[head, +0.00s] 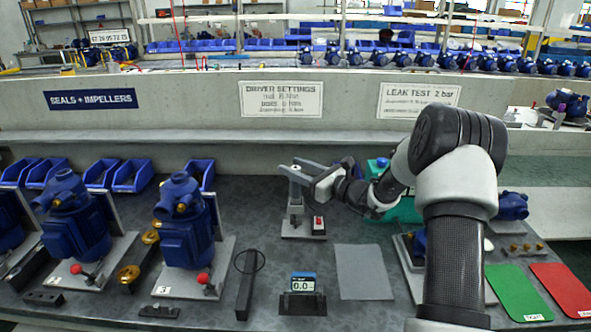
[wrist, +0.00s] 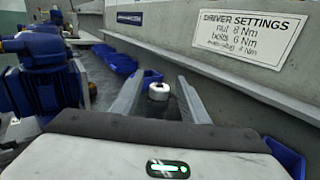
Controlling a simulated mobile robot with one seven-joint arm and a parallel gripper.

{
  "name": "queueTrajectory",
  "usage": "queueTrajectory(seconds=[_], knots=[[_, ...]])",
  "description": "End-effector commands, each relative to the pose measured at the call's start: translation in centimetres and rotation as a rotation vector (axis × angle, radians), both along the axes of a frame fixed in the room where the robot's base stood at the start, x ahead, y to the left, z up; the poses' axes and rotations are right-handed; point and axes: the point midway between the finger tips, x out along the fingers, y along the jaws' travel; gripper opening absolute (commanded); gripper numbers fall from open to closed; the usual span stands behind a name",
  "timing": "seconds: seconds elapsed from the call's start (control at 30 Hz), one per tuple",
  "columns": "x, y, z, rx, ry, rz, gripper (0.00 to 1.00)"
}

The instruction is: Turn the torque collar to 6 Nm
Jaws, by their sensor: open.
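A grey upright driver (head: 295,204) stands in a light-plated stand (head: 302,230) that has a red button on it. My gripper (head: 297,172) is at the driver's upper end, with its jaws open. In the wrist view a white-ringed round top with a dark centre (wrist: 158,91) shows between my two spread fingers (wrist: 158,98), with gaps on both sides. I take it for the driver's collar end. Any scale on it is too small to read. A small display (head: 302,284) in front reads about 0.0.
Blue pumps (head: 186,232) on plates stand to the left, with blue bins (head: 132,176) behind. A grey mat (head: 363,272) lies right of the display, and green (head: 517,292) and red (head: 566,288) mats farther right. A wall sign (wrist: 237,38) lists driver settings, bolts 6 Nm.

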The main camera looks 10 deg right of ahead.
Motion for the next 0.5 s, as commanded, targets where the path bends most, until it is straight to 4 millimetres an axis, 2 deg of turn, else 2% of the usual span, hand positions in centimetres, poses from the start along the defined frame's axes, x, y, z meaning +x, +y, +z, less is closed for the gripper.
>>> queueTrajectory(seconds=[0.2, 0.27, 0.43, 0.5], knots=[[0.03, 0.04, 0.01, 0.000, 0.000, 0.000, 0.41], [0.02, 0.03, 0.01, 0.000, 0.000, 0.000, 0.32], [0.01, 0.03, 0.01, 0.000, 0.000, 0.001, 0.04], [0.01, 0.03, 0.02, 0.000, 0.000, 0.001, 0.00]])
